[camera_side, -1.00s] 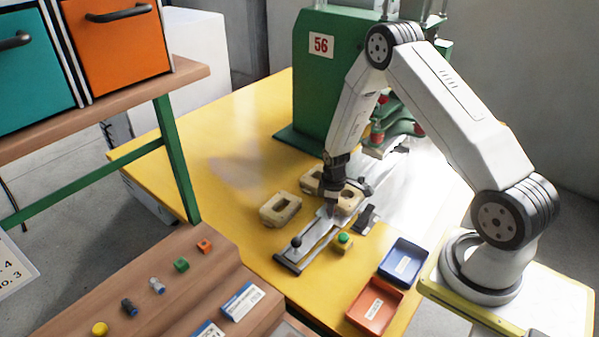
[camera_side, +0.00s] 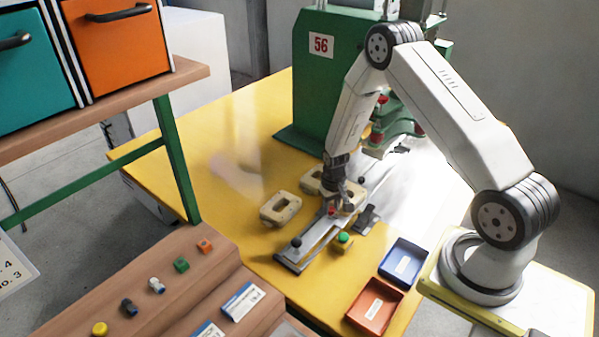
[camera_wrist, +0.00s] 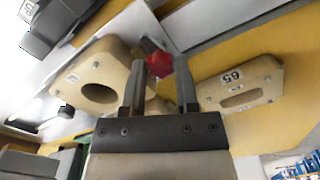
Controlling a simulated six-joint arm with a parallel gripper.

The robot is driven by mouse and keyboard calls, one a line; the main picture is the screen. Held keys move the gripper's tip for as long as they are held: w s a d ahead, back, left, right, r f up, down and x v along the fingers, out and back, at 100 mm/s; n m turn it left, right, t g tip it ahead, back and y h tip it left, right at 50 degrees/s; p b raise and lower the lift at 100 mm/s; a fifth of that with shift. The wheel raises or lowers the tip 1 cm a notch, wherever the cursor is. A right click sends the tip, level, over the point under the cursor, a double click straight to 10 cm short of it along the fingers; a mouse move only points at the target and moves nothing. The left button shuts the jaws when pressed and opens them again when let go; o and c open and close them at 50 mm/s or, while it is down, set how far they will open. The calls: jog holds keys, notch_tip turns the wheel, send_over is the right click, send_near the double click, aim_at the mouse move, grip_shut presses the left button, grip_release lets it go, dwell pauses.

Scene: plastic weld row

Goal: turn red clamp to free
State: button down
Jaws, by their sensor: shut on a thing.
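The red clamp (camera_wrist: 159,65) shows in the wrist view as a red knob between the tips of my gripper (camera_wrist: 160,68). Its lower part is hidden by the fingers. In the side view, a small bit of the red clamp (camera_side: 332,210) shows just under my gripper (camera_side: 338,202), over the metal rail (camera_side: 318,237). My gripper points down and is shut on the red clamp.
Beige blocks with openings (camera_side: 280,208) lie beside the rail; one (camera_wrist: 238,85) is marked 65 in the wrist view. The green machine (camera_side: 315,85) rises behind.

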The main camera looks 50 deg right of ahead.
jog(key=shift+m, duration=0.8)
jog(key=shift+c, duration=1.8)
grip_release()
jog(key=shift+n, duration=0.3)
